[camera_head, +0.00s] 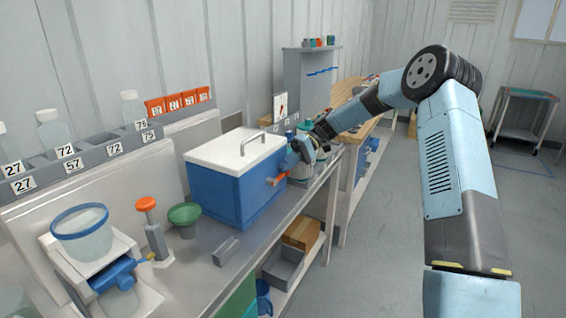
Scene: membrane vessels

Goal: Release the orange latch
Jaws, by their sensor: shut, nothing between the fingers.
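A blue box (222,192) with a white lid (236,148) and a grey lid handle stands on the bench; its lid is down. An orange latch (277,179) shows at the right end of the box, near its front edge. My gripper (288,166) is at that right end, beside or just above the latch. It is shut with nothing between its fingers. The picture is too small to tell whether the fingers touch the latch. My arm reaches in from the right.
A grey bench (262,226) carries the box. Left of it stand a green funnel (184,213), an orange-topped post (147,205) and a blue-rimmed vessel (82,235). Bottles stand behind my gripper. A cardboard box (301,233) sits on the lower shelf. The floor at right is open.

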